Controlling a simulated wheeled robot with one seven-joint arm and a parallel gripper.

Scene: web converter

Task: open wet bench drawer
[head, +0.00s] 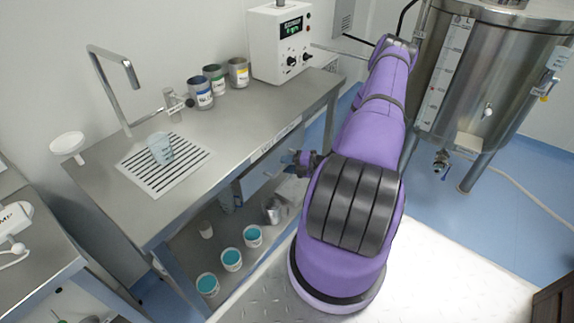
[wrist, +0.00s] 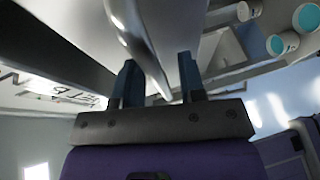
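The wet bench (head: 225,125) is a steel table with a label on its front edge. Its drawer (head: 262,180) sits under the top, with a pale front; how far it stands out I cannot tell. My gripper (head: 298,160) is at the bench front beside the drawer, partly hidden by my arm. In the wrist view, my gripper (wrist: 157,66) has two dark fingers set apart. A curved metal bar, seemingly the drawer handle (wrist: 142,42), runs between them. A gap shows between the bar and the right finger; contact on the left I cannot tell.
Teal-filled cups (head: 231,260) stand on the lower shelf. Labelled cans (head: 201,94), a tap (head: 133,82) and a beaker (head: 160,148) are on the bench top. A white instrument (head: 280,45) stands at its back. A steel tank (head: 490,70) stands at right.

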